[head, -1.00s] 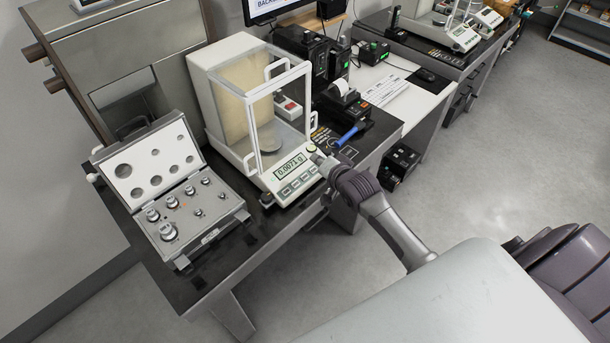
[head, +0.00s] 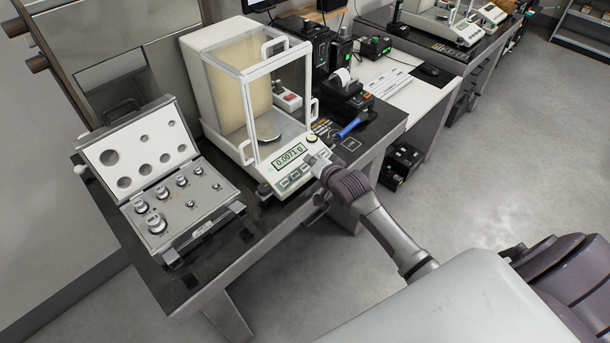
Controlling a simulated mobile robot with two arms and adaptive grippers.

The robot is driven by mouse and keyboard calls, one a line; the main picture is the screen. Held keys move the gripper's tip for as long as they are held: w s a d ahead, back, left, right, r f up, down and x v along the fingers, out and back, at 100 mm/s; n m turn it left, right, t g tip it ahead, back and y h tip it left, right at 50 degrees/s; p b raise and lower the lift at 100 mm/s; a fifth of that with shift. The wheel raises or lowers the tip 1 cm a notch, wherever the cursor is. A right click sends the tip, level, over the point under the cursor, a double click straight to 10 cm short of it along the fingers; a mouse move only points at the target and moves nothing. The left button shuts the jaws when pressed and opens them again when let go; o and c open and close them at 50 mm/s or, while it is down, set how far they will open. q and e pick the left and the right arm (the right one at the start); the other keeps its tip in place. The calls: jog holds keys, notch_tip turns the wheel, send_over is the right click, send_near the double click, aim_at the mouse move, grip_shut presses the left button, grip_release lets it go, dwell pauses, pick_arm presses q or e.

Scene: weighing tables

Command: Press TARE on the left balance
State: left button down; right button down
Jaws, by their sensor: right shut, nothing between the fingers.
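The left balance (head: 268,164) stands on the dark near table, a white body with a glass draft shield and a round pan inside. Its green display (head: 289,155) reads about 0.0071 g, and a row of keys (head: 296,177) lies below it. My right gripper (head: 313,163) is shut and empty at the right end of the balance's front panel, by the keys. Whether its tips touch a key I cannot tell. The key labels are too small to read. My left gripper is not in view.
An open weight case (head: 205,222) with several metal weights sits left of the balance. A blue-handled tool (head: 350,127) and a small printer (head: 343,92) lie to its right. A second balance (head: 463,30) stands on the far table. The floor at right is clear.

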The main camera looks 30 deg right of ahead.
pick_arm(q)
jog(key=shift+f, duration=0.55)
pick_arm(e)
jog(key=shift+w+a+f, duration=0.1)
jog(key=shift+w+f, duration=0.15)
jog(key=shift+f, duration=0.35)
jog(key=shift+f, duration=0.2)
dwell(0.3)
pick_arm(q)
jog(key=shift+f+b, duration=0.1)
jog(key=shift+b, duration=0.2)
pick_arm(e)
jog(key=shift+w+f, duration=0.15)
jog(key=shift+f, duration=0.05)
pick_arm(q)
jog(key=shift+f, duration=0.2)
pick_arm(e)
jog(key=shift+w+a+f, duration=0.1)
jog(key=shift+f, duration=0.25)
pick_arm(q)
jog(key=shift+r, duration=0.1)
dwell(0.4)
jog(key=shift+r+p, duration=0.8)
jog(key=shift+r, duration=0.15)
pick_arm(e)
jog(key=shift+s+r, duration=0.3)
jog(key=shift+r, duration=0.4)
jog(key=shift+r, duration=0.1)
